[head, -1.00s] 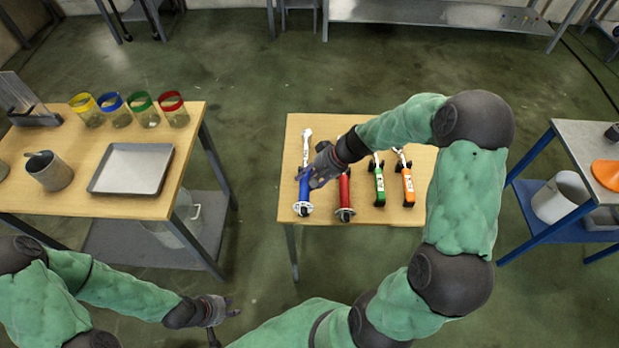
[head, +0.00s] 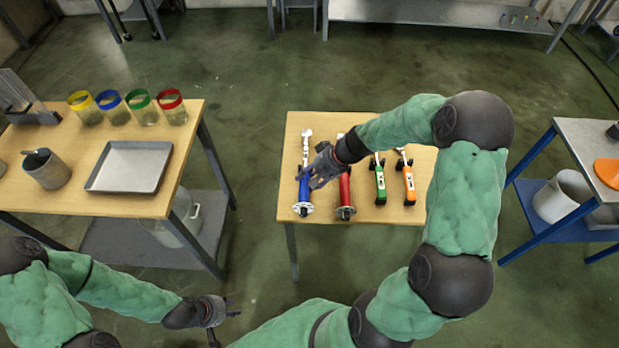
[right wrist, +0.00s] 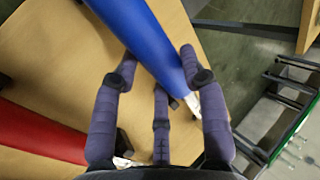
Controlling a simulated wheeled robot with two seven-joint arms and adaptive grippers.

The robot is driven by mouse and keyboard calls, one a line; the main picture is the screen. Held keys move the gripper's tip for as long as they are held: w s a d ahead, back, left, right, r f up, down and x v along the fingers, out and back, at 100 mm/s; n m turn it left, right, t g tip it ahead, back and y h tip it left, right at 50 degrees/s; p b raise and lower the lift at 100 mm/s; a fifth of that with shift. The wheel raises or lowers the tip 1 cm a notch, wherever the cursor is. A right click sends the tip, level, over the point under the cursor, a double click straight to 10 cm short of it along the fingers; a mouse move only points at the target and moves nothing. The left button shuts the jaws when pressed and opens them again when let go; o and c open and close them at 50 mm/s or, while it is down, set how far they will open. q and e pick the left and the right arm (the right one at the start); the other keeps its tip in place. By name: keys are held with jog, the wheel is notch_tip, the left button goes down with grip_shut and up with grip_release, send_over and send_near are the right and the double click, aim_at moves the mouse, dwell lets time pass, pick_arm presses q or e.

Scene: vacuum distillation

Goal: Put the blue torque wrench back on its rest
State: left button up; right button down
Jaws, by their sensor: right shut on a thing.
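The blue torque wrench (head: 304,190) lies at the left of the small wooden table (head: 400,217) in the head view, its metal end pointing to the back. In the right wrist view its blue handle (right wrist: 150,40) runs between the fingers. My right gripper (head: 306,178) is shut on the blue handle, reaching in from the right. The fingers also show in the right wrist view (right wrist: 160,75). Whether the wrench sits on its rest or just above it I cannot tell. My left gripper (head: 226,308) hangs empty at the lower left, away from the tables, with its fingers apart.
A red wrench (head: 345,192) lies right beside the blue one, then a green (head: 380,183) and an orange one (head: 408,185). The left table holds a metal tray (head: 128,166), a grey cup (head: 47,170) and several colour-rimmed jars. A bench with an orange item (head: 607,171) stands at the right.

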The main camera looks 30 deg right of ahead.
jog(key=shift+f+b, duration=0.75)
jog(key=shift+f, duration=0.05)
